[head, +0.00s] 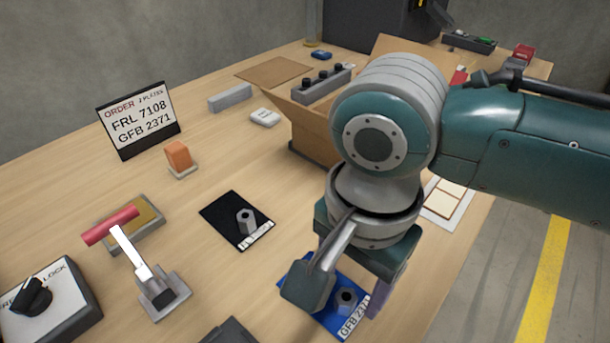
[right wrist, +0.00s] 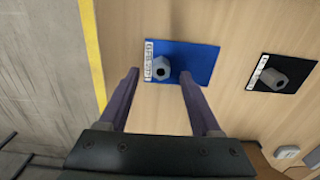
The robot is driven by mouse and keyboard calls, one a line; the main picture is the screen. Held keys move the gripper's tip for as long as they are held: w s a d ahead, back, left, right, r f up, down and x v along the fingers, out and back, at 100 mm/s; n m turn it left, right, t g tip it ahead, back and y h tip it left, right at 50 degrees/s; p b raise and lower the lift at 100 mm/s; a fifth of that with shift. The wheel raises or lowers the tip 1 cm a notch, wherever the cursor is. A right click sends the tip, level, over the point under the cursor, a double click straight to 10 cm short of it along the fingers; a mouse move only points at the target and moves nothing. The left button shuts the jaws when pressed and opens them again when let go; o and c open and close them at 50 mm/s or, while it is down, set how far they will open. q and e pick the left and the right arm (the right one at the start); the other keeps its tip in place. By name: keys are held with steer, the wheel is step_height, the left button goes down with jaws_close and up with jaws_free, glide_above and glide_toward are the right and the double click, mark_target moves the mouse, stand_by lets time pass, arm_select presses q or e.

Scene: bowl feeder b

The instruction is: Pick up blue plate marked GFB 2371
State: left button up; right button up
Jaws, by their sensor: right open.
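The blue plate marked GFB 2371 (head: 329,321) lies flat on the table, with a grey hex nut-like post (head: 345,299) standing on it. In the right wrist view the blue plate (right wrist: 198,62) lies ahead of the fingers, its white label at the left end and its post (right wrist: 161,69) between the finger lines. My right gripper (head: 343,297) is open and empty above the plate, hiding part of it in the head view. I cannot tell the exact height gap. My left gripper is not in view.
A black plate (head: 222,212) with a similar post lies left of the blue one. An order sign (head: 140,120) reads FRL 7108 and GFB 2371. A red-handled lever (head: 128,245), a lock switch box (head: 50,305) and a cardboard box (head: 312,137) stand nearby. The table's right edge is close.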

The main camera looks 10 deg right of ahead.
step_height(320, 180, down, 2)
steer(key=shift+f, duration=0.1)
steer(key=shift+a, duration=0.1)
steer(key=shift+c, duration=0.2)
jaws_close()
stand_by(0.4)
